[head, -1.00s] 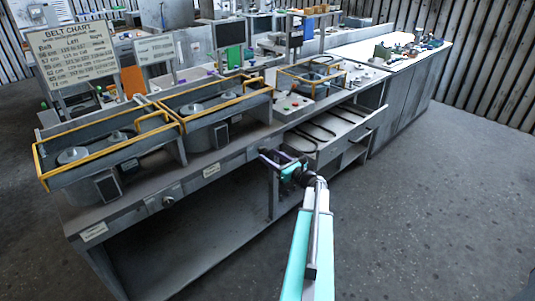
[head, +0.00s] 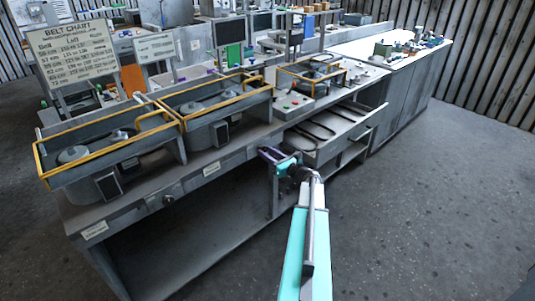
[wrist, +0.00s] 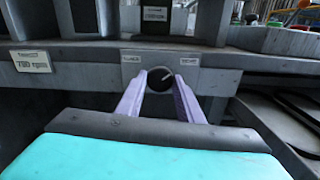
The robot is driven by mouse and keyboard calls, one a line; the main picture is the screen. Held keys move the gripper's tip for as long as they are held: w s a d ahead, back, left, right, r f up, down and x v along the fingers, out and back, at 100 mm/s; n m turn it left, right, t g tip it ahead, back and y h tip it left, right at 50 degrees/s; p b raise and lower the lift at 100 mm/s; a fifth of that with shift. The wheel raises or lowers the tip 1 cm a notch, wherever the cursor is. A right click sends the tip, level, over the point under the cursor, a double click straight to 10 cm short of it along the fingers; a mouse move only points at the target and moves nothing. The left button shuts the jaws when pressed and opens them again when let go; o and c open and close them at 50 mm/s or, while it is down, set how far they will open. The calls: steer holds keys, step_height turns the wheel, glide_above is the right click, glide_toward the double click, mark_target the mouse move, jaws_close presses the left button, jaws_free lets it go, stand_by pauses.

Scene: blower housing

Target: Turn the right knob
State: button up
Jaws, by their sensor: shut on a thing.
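The right knob (wrist: 160,79) is a dark round knob with a light pointer line, on the bench's front panel, in the middle of the wrist view. The pointer slants up to the right. My gripper (wrist: 159,88) is shut on this knob, one lilac finger on each side of it. In the head view my gripper (head: 270,155) reaches the bench front, and the knob is hidden behind it. Another dark knob (head: 168,200) sits on the front panel further left.
An open drawer (head: 325,145) with dark belts lies just right of my gripper. Two yellow-railed housings (head: 225,115) stand on the bench above. A label reading 700 rpm (wrist: 31,62) is left of the knob. The floor in front is clear.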

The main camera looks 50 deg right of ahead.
steer(key=shift+f+n+b, duration=0.1)
steer(key=shift+n+b, duration=0.3)
steer(key=shift+b, duration=0.4)
steer(key=n+b, duration=0.8)
steer(key=b, duration=0.5)
steer(key=shift+n+b, duration=0.3)
steer(key=o, duration=1.1)
steer(key=shift+c, duration=0.2)
steer(key=s+a, duration=0.1)
steer(key=s, duration=1.3)
steer(key=shift+b, duration=0.35)
